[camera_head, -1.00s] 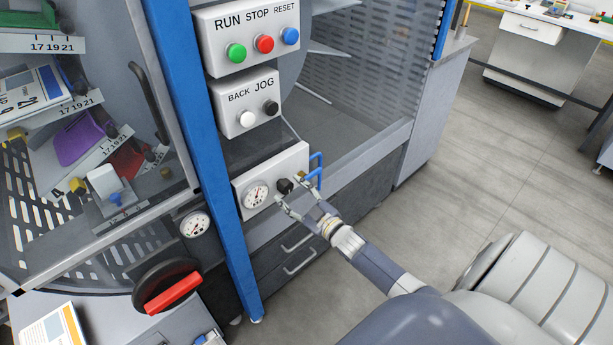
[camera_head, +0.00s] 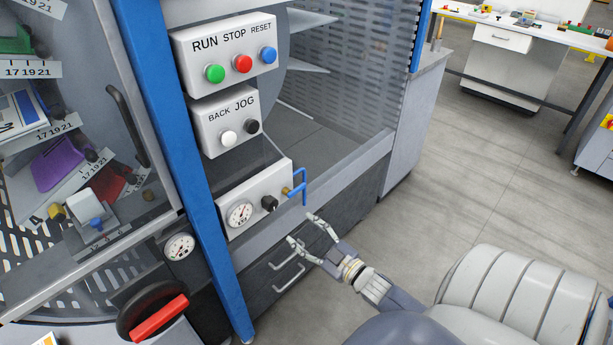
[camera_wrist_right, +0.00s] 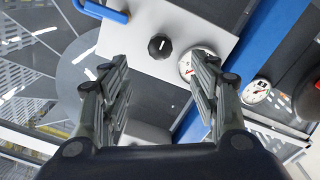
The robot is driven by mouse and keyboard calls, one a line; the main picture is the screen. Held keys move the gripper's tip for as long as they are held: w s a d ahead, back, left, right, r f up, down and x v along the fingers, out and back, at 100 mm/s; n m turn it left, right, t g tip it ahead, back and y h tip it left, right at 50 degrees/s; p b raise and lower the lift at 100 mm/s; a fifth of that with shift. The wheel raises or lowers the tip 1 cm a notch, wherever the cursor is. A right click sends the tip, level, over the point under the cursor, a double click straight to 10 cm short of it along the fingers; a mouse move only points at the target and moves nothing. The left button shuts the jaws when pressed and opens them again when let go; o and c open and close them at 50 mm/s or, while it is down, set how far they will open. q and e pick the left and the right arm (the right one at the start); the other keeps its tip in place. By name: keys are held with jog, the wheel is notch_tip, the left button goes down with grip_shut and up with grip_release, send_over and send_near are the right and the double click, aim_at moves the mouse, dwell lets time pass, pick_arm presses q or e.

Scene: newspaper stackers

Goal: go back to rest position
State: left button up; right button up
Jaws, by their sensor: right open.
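My right gripper (camera_head: 301,229) is open and empty in the head view. It is in front of the machine, below and right of the panel with the gauge and black knob, and apart from it. In the right wrist view, the two fingers (camera_wrist_right: 160,85) are spread with nothing between them. The black knob (camera_head: 269,203) sits on the white gauge panel (camera_head: 225,203) and also shows beyond the fingers in the wrist view (camera_wrist_right: 160,46). My left gripper is not in view.
The blue post (camera_head: 190,170) and blue pipe handle (camera_head: 303,187) are close to the gripper. Drawer handles (camera_head: 288,277) are below it. A red-handled wheel (camera_head: 158,317) is at lower left. Open floor (camera_head: 470,170) lies to the right, with a workbench (camera_head: 510,60) beyond.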

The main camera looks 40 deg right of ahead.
dwell(0.3)
jog(key=s+a+f+m+g+h, duration=0.1)
jog(key=s+a+f+m+g, duration=0.2)
jog(key=s+f, duration=0.75)
jog(key=s+a+f+g+h, duration=0.1)
jog(key=s+a+f+g, duration=0.35)
jog(key=f, duration=1.35)
jog(key=s+a+f+g, duration=0.2)
jog(key=s+f+g, duration=0.1)
jog(key=s, duration=0.5)
jog(key=s+a+f+g, duration=0.3)
jog(key=s+f, duration=0.3)
jog(key=s, duration=0.2)
jog(key=s+a+f+g+y, duration=0.1)
jog(key=s+a+f+g, duration=0.1)
jog(key=s+f, duration=0.3)
jog(key=s+g, duration=0.1)
jog(key=s, duration=0.2)
jog(key=shift+s+a+m+g, duration=0.2)
jog(key=shift+a+m+g, duration=0.05)
jog(key=shift+m+g, duration=0.1)
jog(key=shift+f, duration=0.1)
dwell(2.0)
